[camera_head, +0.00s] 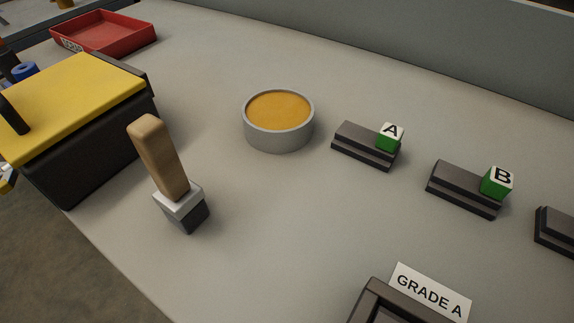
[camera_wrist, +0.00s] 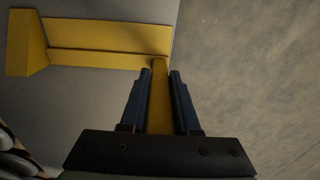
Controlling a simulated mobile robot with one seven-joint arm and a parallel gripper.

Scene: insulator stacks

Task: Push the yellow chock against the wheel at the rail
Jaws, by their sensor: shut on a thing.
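In the wrist view my gripper (camera_wrist: 160,78) has its two dark fingers on either side of a yellow bar (camera_wrist: 160,105), and it is shut on it. The far end of the bar meets a long yellow piece (camera_wrist: 105,40) with a raised block at its left end. I cannot tell whether bar and piece are one body, or whether this is the chock. The yellow piece lies along a grey surface near its right edge. I cannot make out a wheel or a rail in either view. My gripper is not clearly seen in the head view.
On the grey table (camera_head: 235,200) stand a yellow-lidded dark box (camera_head: 105,150), a wooden-handled brush (camera_head: 160,155), a round amber-filled dish (camera_head: 278,135), dark stands with cubes A (camera_head: 390,137) and B (camera_head: 497,182), and a red tray (camera_head: 105,35). Stacked pale discs (camera_wrist: 15,155) show lower left.

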